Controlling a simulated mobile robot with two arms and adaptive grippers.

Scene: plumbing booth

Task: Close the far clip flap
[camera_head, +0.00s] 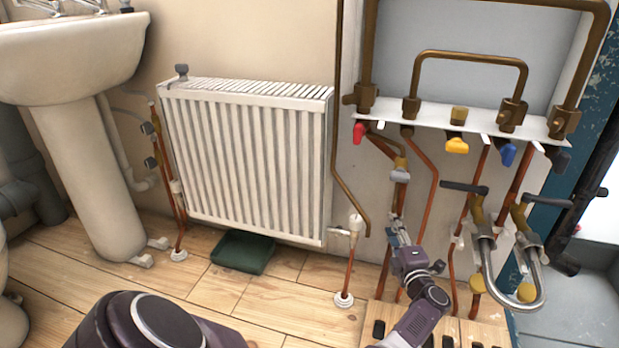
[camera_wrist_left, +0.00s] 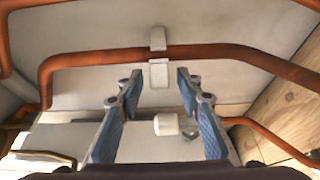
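My left gripper (camera_head: 398,230) is low in front of the copper pipes below the valve panel. In the left wrist view its two blue-padded fingers (camera_wrist_left: 159,80) are apart with nothing held between them. A white pipe clip (camera_wrist_left: 158,74) sits on a copper pipe (camera_wrist_left: 215,53), in the gap just beyond the fingertips. Its flap (camera_wrist_left: 157,38) appears raised on the other side of the pipe, standing open. A second white block-like piece (camera_wrist_left: 166,124) shows lower between the fingers; I cannot tell what it is. The clip at my gripper is hidden in the head view. My right gripper is out of view.
A looped metal hose (camera_head: 487,280) and lever valves (camera_head: 465,188) are close on the right. A green box (camera_head: 243,252) lies on the wooden floor.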

